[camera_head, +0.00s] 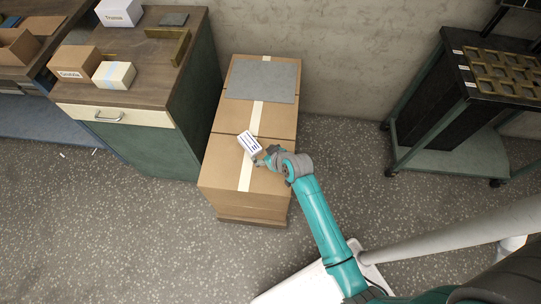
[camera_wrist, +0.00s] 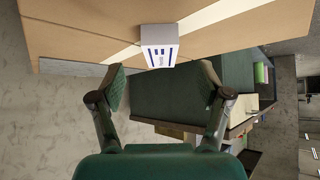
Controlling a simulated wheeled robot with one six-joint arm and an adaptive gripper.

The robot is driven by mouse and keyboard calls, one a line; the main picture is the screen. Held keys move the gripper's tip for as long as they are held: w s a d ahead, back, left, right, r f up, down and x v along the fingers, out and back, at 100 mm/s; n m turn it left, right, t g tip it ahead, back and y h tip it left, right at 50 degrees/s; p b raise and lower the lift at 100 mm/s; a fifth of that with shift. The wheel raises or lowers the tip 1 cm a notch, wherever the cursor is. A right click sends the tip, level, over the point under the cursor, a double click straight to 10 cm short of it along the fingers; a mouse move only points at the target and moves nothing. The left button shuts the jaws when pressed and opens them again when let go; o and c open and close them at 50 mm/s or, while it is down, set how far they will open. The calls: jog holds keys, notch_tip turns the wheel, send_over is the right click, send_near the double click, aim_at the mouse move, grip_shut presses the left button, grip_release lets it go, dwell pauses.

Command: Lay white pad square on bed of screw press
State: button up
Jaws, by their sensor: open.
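A small white block with dark printed label lines (camera_head: 250,144) lies tilted to the box edges on top of a cardboard box (camera_head: 222,165). I cannot tell whether it is the white pad. My gripper (camera_head: 263,158) is just right of and below it in the head view. In the wrist view my gripper (camera_wrist: 162,86) is open and empty, and the white block (camera_wrist: 159,47) shows beyond the fingertips, between them but apart from them. I see nothing that is clearly a screw press or its bed.
A grey flat sheet (camera_head: 262,81) lies on the far part of the cardboard. A wooden-topped cabinet (camera_head: 150,84) at left holds small boxes and a brass-coloured bar (camera_head: 167,47). A dark trolley (camera_head: 462,105) with a gridded tray stands right. Floor between is clear.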

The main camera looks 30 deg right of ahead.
jog(key=v, duration=0.5)
jog(key=shift+s+r, duration=0.15)
jog(key=s+a+r+t, duration=0.1)
jog(key=s+r, duration=0.2)
jog(key=s, duration=0.6)
jog(key=s+a+r+m+t+h, duration=0.1)
jog(key=s+r, duration=0.2)
jog(key=s, duration=0.6)
jog(key=s+a+r+t, duration=0.1)
jog(key=s+r, duration=0.3)
jog(key=s, duration=0.6)
jog(key=shift+m+t+h, duration=0.4)
jog(key=shift+t, duration=0.2)
jog(key=shift+o, duration=0.4)
jog(key=s+r+t, duration=0.1)
jog(key=s+r, duration=0.6)
jog(key=r, duration=0.3)
jog(key=shift+a+r+t, duration=0.2)
jog(key=shift+a+t, duration=0.05)
jog(key=shift+t, duration=0.15)
